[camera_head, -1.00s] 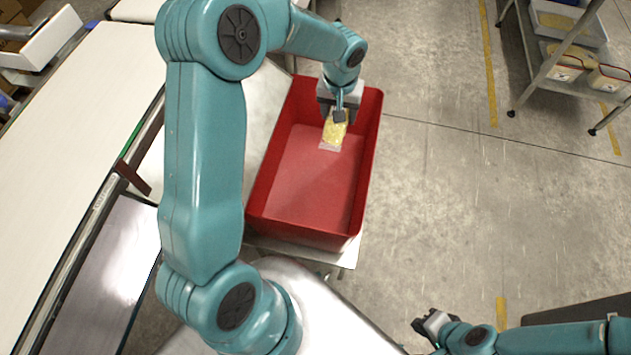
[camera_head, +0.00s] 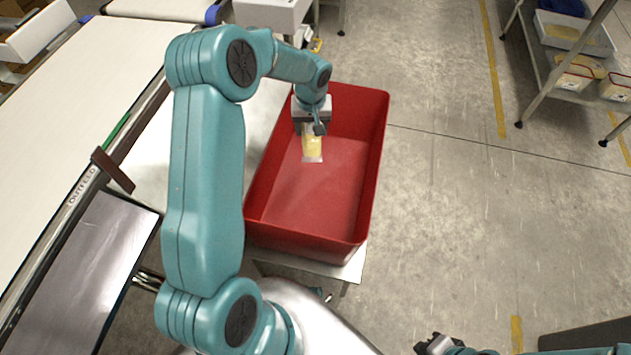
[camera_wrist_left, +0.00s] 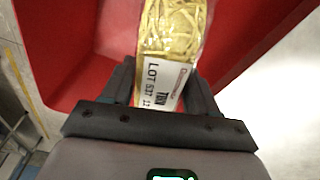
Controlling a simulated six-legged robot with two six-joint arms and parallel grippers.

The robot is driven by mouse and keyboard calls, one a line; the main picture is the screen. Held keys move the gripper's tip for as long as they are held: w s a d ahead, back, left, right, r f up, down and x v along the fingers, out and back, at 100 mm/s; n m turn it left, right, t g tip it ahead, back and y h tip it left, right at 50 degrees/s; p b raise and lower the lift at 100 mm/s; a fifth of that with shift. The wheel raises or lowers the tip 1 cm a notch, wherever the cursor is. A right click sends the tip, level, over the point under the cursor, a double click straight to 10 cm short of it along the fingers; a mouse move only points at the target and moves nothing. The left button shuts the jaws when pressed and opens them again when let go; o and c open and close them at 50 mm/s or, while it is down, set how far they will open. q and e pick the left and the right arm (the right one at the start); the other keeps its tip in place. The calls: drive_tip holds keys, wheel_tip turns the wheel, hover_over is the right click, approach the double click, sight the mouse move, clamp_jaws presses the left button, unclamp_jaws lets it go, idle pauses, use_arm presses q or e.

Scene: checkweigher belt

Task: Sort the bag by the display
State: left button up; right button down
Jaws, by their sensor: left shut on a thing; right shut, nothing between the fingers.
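The bag (camera_head: 312,145) is clear, with yellow contents and a pale lower end. My left gripper (camera_head: 312,128) is shut on it, and the bag hangs inside the outline of the red bin (camera_head: 256,205). I cannot tell whether the bag touches the bin floor. In the left wrist view the bag (camera_wrist_left: 172,35) has a white label reading LOT, between the two dark fingers (camera_wrist_left: 160,90). The red bin's wall (camera_wrist_left: 80,40) shows behind it. My right gripper (camera_head: 428,345) is low at the bottom edge, away from the bin, shut and empty. No display reading is legible.
A white belt (camera_head: 70,110) marked OUTFEED runs along the left, with a dark metal plate (camera_head: 80,270) beside it. The bin stands on a light stand (camera_head: 345,268). A shelf cart (camera_head: 560,75) with trays stands at the upper right. The floor between is clear.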

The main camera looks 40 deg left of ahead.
use_arm(q)
drive_tip(key=shift+f, duration=0.15)
drive_tip(key=o, duration=1.4)
drive_tip(key=r, duration=0.5)
drive_tip(key=s+d+r+p, duration=0.1)
drive_tip(key=r, duration=0.4)
drive_tip(key=r+p, duration=0.1)
drive_tip(key=r, duration=0.5)
drive_tip(key=shift+s+d+r, duration=0.1)
drive_tip(key=shift+s+d, duration=0.05)
drive_tip(key=shift+s, duration=0.05)
